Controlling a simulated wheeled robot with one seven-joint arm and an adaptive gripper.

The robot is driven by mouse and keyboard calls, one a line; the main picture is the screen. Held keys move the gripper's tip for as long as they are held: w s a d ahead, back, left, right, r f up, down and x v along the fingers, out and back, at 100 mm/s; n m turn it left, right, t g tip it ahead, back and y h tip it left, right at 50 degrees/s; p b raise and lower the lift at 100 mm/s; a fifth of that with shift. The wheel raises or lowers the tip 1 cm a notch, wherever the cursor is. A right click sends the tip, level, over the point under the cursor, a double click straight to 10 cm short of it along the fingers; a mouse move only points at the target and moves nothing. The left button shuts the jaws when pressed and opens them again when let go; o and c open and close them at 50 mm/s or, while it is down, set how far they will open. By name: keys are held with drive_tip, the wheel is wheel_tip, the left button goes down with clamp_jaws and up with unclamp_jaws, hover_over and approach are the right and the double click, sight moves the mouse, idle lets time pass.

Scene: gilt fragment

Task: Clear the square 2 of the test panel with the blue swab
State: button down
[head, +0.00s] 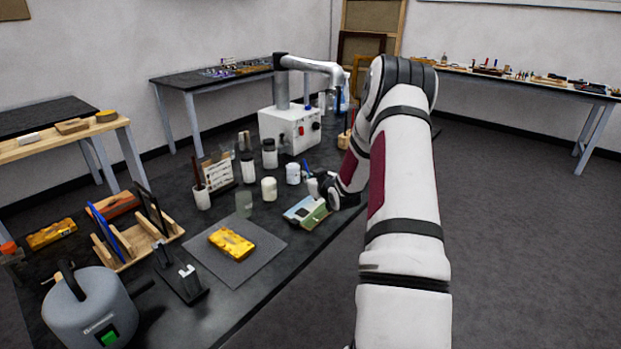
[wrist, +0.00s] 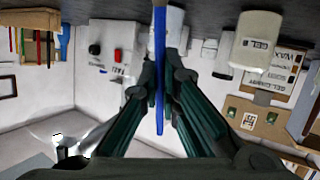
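My gripper (wrist: 161,62) points across the bench in the wrist view, with its dark green fingers close together on both sides of the blue swab (wrist: 159,70). The swab's thin shaft runs upright between them and leaves the picture at the top, so that end is hidden. In the head view my gripper (head: 322,190) is small and partly hidden by my arm, low over the bench beside the jars. A yellow gilt fragment (head: 232,243) lies on a grey mat (head: 268,248). I cannot tell which surface is the test panel or make out square 2.
A wooden rack (head: 137,238) and a grey canister (head: 88,312) stand at the left.

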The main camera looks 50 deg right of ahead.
drive_tip(key=shift+d+f, duration=0.15)
drive_tip(key=shift+d, duration=1.05)
drive_tip(key=shift+a, duration=0.15)
drive_tip(key=shift+a, duration=1.15)
drive_tip(key=shift+d, duration=0.2)
drive_tip(key=shift+d, duration=1.1)
drive_tip(key=shift+a, duration=1.3)
